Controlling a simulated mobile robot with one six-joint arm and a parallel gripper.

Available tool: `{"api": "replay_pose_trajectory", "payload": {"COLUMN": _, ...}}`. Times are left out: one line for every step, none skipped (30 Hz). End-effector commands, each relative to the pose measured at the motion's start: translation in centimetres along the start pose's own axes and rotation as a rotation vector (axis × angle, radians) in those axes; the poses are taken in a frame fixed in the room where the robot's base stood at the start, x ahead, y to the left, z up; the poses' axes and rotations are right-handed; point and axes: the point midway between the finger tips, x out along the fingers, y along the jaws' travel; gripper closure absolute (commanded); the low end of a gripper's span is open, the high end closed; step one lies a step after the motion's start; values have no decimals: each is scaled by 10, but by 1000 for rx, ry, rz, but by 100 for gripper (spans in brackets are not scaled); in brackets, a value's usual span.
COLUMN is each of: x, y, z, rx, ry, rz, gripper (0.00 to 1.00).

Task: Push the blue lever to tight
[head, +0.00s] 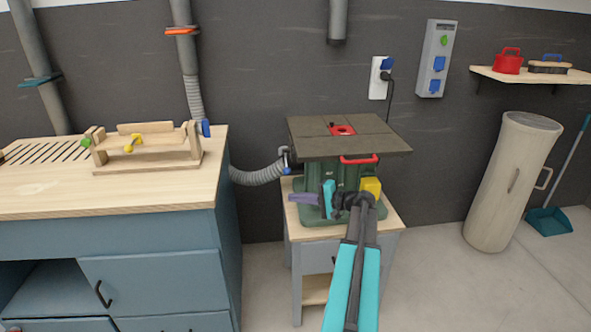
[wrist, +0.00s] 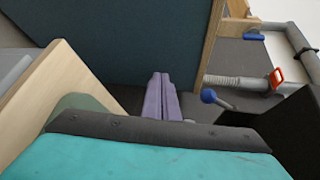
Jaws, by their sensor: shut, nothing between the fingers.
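A small blue lever (head: 286,150) sits where the grey corrugated hose meets the machine on the small wooden stand. In the wrist view a blue ball-ended lever (wrist: 208,96) shows to the right of my fingers, with a gap between. Another blue lever (head: 206,128) stands at the right end of the workbench, by the upright hose. My gripper (head: 292,197) has purple fingers pointing left, below the machine lever and apart from it. Its fingertips (wrist: 160,77) are together and hold nothing. Whether the lever is tight cannot be told.
The machine top (head: 350,146) overhangs above my gripper. The blue workbench (head: 160,275) stands to the left, with a narrow gap to the wooden stand (head: 393,222). The corrugated hose (head: 255,176) crosses that gap.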

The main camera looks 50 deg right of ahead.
Motion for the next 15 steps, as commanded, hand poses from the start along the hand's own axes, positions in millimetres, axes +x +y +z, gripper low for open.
{"api": "replay_pose_trajectory", "payload": {"x": -20, "y": -18, "z": -14, "rx": -5, "ry": 24, "rz": -34, "gripper": 100}}
{"api": "replay_pose_trajectory", "payload": {"x": -30, "y": -28, "z": -19, "rx": -7, "ry": 34, "rz": -54, "gripper": 100}}
{"api": "replay_pose_trajectory", "payload": {"x": -42, "y": -38, "z": -26, "rx": -9, "ry": 46, "rz": -78, "gripper": 100}}
{"api": "replay_pose_trajectory", "payload": {"x": -50, "y": -45, "z": -29, "rx": -12, "ry": 54, "rz": -93, "gripper": 100}}
{"api": "replay_pose_trajectory", "payload": {"x": -57, "y": -51, "z": -33, "rx": -14, "ry": 61, "rz": -107, "gripper": 100}}
{"api": "replay_pose_trajectory", "payload": {"x": -65, "y": -58, "z": -36, "rx": -17, "ry": 68, "rz": -122, "gripper": 100}}
{"api": "replay_pose_trajectory", "payload": {"x": -70, "y": -62, "z": -38, "rx": -18, "ry": 73, "rz": -131, "gripper": 100}}
{"api": "replay_pose_trajectory", "payload": {"x": -74, "y": -66, "z": -40, "rx": -19, "ry": 76, "rz": -139, "gripper": 100}}
{"api": "replay_pose_trajectory", "payload": {"x": -79, "y": -69, "z": -41, "rx": -20, "ry": 80, "rz": -147, "gripper": 100}}
{"api": "replay_pose_trajectory", "payload": {"x": -81, "y": -70, "z": -42, "rx": -21, "ry": 82, "rz": -151, "gripper": 100}}
{"api": "replay_pose_trajectory", "payload": {"x": -82, "y": -72, "z": -43, "rx": -21, "ry": 83, "rz": -154, "gripper": 100}}
{"api": "replay_pose_trajectory", "payload": {"x": -83, "y": -72, "z": -43, "rx": -22, "ry": 84, "rz": -156, "gripper": 100}}
{"api": "replay_pose_trajectory", "payload": {"x": -83, "y": -73, "z": -43, "rx": -22, "ry": 84, "rz": -156, "gripper": 100}}
{"api": "replay_pose_trajectory", "payload": {"x": -83, "y": -73, "z": -43, "rx": -22, "ry": 84, "rz": -156, "gripper": 100}}
{"api": "replay_pose_trajectory", "payload": {"x": -83, "y": -73, "z": -43, "rx": -22, "ry": 84, "rz": -156, "gripper": 100}}
